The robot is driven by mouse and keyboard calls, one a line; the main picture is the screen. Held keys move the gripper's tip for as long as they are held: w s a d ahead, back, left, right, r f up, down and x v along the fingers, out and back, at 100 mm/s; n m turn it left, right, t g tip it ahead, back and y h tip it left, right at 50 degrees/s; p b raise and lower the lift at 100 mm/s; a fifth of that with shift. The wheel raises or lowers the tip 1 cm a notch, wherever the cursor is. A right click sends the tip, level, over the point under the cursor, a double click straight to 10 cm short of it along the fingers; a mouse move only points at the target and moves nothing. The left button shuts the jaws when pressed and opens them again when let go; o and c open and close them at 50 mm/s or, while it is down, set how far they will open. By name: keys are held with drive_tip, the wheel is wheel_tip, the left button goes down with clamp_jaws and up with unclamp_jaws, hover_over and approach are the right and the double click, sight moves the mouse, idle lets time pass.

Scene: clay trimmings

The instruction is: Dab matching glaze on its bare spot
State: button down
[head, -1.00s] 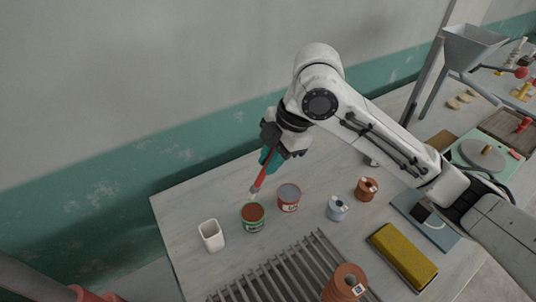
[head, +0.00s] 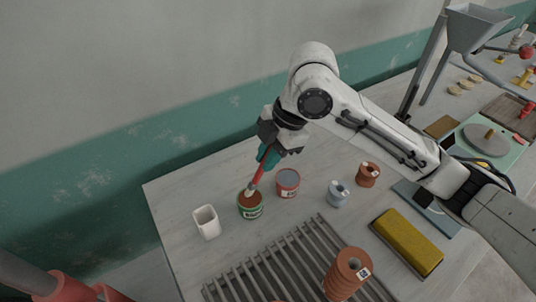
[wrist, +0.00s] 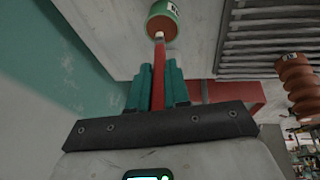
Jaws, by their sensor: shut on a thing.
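My gripper (head: 266,160), with teal fingers, is shut on a red-handled brush (head: 257,177). In the wrist view the red handle (wrist: 158,75) runs between the fingers. The pale brush tip is at the mouth of a green-labelled can (head: 250,209) of brown glaze; I cannot tell how deep it sits. This can also shows in the wrist view (wrist: 163,25). A red-labelled can (head: 287,187) of grey glaze stands right of it. A blue-grey pot (head: 337,197) and a brown pot (head: 367,177) stand further right. A larger terracotta piece (head: 343,280) stands in front, with a small label.
A slatted metal rack (head: 283,272) lies in front. A yellow sponge (head: 408,242) lies right, and a wheel-like disc (head: 485,141) is at the far right. The table's left edge is close to the cup.

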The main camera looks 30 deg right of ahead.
drive_tip(key=shift+f+b, duration=0.4)
drive_tip(key=shift+f, duration=0.2)
idle(1.6)
drive_tip(key=shift+r, duration=0.1)
drive_tip(key=shift+r+p, duration=2.9)
drive_tip(key=shift+r, duration=0.6)
drive_tip(key=shift+a+f, duration=0.1)
